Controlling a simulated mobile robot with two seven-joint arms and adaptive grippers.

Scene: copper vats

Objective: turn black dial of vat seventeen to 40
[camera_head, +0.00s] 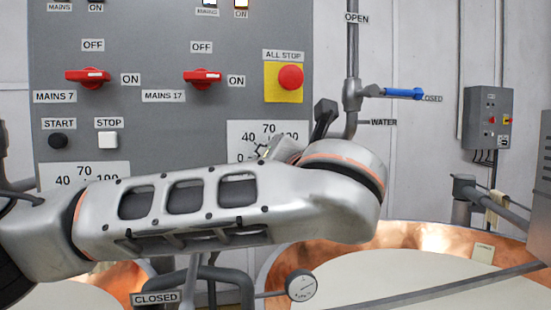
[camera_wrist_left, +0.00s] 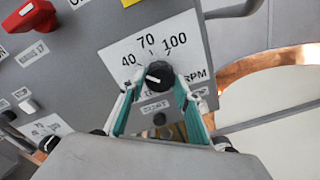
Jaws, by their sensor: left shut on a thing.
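The black dial (camera_wrist_left: 159,75) of vat seventeen sits on a white RPM scale plate (camera_wrist_left: 113,53) marked 40, 70 and 100, in the left wrist view. My left gripper (camera_wrist_left: 156,82) is shut on the dial, with one teal-and-white finger on each side. A small white mark on the dial points roughly left in that view, just below the direction of the 40; its exact reading is unclear. In the head view the scale plate (camera_head: 281,132) shows above my left wrist, which hides most of the gripper and dial. My right gripper is out of view.
The grey panel carries the red MAINS 17 switch (camera_head: 202,76), the red MAINS 7 switch (camera_head: 88,75) and the red ALL STOP button (camera_head: 290,77). A pipe with a blue-handled valve (camera_head: 404,93) stands just right. A copper vat (camera_head: 415,240) lies below right.

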